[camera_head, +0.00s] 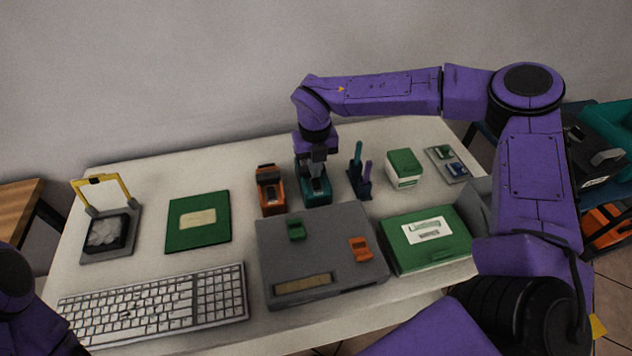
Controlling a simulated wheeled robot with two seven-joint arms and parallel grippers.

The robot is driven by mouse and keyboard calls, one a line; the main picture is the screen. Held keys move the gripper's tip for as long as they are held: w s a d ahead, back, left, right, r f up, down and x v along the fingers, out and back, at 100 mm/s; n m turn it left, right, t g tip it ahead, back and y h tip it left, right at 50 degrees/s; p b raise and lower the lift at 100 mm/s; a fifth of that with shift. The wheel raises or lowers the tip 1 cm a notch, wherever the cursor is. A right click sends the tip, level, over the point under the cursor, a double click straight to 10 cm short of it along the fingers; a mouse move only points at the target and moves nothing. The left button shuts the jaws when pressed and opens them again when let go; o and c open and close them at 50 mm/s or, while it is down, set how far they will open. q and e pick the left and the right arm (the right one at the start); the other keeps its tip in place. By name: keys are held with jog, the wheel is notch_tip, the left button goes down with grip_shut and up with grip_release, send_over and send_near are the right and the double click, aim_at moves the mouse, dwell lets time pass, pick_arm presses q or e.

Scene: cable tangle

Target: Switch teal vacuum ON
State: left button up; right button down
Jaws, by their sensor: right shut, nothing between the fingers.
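A teal box-shaped device (325,187) with a dark top panel stands at the back middle of the white table. My right gripper (317,173) points down over it, shut and empty. The fingertips are at or just above its top; I cannot tell whether they touch, and they hide part of the panel. A larger teal machine (612,122) with a dark grey part stands at the far right beyond the table, cut off by the picture edge. I cannot tell which of the two is the vacuum. My left gripper is out of view.
An orange device (270,190) stands close left of the teal one. A holder with upright teal and purple pieces (359,178) is close right. A grey case (322,255), green box (428,246) and keyboard (155,305) lie in front. My right arm spans the back right.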

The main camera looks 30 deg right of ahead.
jog(key=shift+f+b, duration=0.6)
jog(key=shift+f, duration=0.35)
dwell(0.6)
jog(key=shift+r, duration=0.1)
notch_tip(320, 180, up, 7)
jog(key=p, duration=0.6)
dwell(0.4)
